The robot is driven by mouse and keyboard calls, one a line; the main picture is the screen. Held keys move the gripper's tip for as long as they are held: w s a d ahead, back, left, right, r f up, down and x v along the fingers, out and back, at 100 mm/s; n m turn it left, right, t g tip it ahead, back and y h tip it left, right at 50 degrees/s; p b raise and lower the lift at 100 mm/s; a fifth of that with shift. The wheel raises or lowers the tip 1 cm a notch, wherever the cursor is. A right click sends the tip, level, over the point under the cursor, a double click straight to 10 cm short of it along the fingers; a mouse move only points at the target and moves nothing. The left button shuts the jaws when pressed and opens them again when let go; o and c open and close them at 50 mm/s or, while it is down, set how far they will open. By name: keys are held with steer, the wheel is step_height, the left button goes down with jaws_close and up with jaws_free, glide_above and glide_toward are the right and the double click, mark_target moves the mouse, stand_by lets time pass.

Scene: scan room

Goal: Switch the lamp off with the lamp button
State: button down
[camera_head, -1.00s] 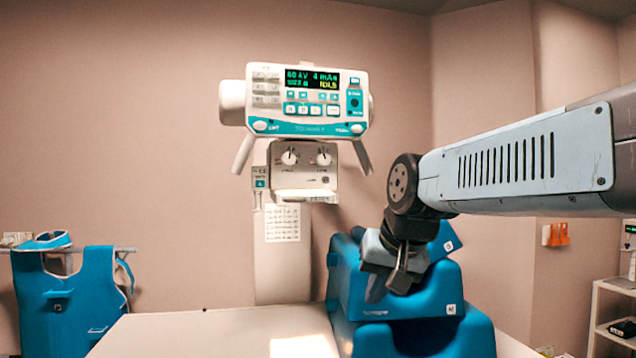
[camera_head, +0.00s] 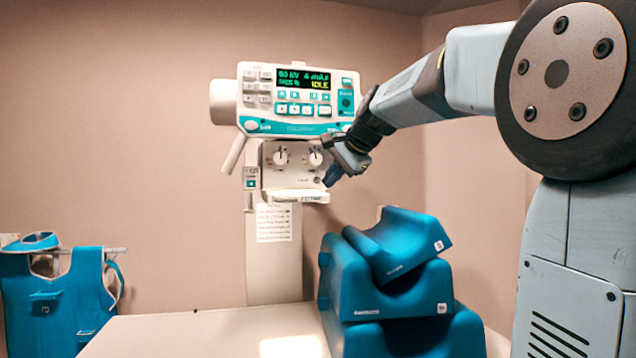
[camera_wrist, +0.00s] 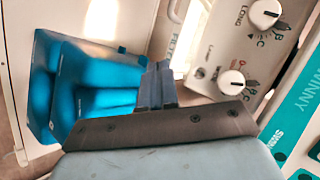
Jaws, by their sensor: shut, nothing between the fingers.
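The lamp button (camera_head: 317,181) seems to be the small dark round spot under the right knob on the collimator panel (camera_head: 288,178); a small round mark (camera_wrist: 200,73) near the knobs in the wrist view may be the same button. My gripper (camera_head: 331,178) is shut and empty, its tip just right of this spot in the head view. I cannot tell whether it touches the panel. In the wrist view the shut fingers (camera_wrist: 160,75) show left of the panel. A bright light patch (camera_head: 290,347) lies on the table, so the lamp looks lit.
Two white knobs, left (camera_head: 280,157) and right (camera_head: 315,158), sit on the panel, close to my gripper. The console (camera_head: 290,125) above reads IDLE. Blue positioning cushions (camera_head: 385,285) stack on the table (camera_head: 200,335) below. A blue apron (camera_head: 55,300) hangs at left.

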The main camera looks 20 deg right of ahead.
steer(key=shift+w, duration=4.4)
steer(key=shift+w, duration=0.15)
steer(key=shift+w, duration=0.25)
steer(key=shift+w, duration=0.35)
steer(key=shift+s, duration=0.8)
steer(key=shift+s, duration=2.55)
